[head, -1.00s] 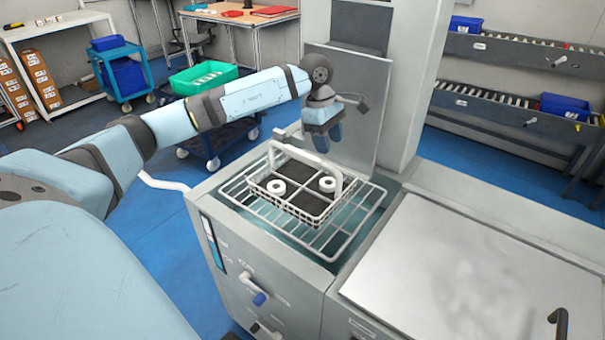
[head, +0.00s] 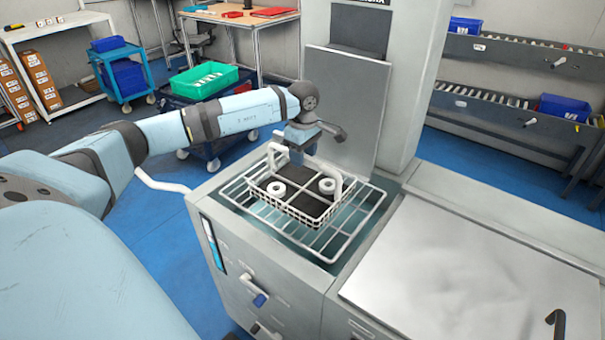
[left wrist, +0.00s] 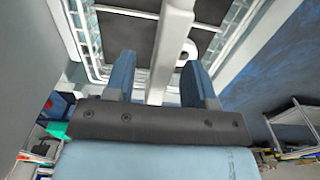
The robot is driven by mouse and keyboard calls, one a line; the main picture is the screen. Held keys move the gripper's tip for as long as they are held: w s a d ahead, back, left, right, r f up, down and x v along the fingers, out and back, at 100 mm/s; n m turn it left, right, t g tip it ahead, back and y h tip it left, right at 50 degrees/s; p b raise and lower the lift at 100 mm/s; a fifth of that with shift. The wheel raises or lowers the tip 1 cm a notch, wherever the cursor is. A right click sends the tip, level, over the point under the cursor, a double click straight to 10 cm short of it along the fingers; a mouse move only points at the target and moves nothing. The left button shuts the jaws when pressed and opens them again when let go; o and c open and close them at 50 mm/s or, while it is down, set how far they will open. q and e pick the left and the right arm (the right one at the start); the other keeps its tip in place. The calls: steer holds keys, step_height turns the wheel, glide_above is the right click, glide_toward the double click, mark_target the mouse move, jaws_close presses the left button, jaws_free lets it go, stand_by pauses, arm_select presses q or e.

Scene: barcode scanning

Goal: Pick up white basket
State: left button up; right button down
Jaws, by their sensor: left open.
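The white basket (head: 276,207) stands on a wire rack (head: 338,239) over the open basin of a grey machine. It has an arched handle (head: 312,163) and dark compartments holding white ring-shaped parts (head: 277,188). My left gripper (head: 297,156) is at the handle, above the far side of the basket, with its fingers pointing down. In the left wrist view the two blue fingers (left wrist: 157,72) are apart, and the white handle bar (left wrist: 173,42) runs between them with gaps on both sides. The fingertips are partly hidden by the handle in the head view. My right gripper is not in view.
The grey machine (head: 258,262) has an upright metal panel (head: 343,105) close behind the basket. A flat metal worktop (head: 470,275) lies to the right. A green crate (head: 204,80) on a cart stands behind my left arm.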

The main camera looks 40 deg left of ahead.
arm_select(q)
steer(key=shift+a+f, duration=0.1)
steer(key=shift+f, duration=1.85)
steer(key=shift+f, duration=0.2)
jaws_close()
steer(key=shift+r, duration=0.1)
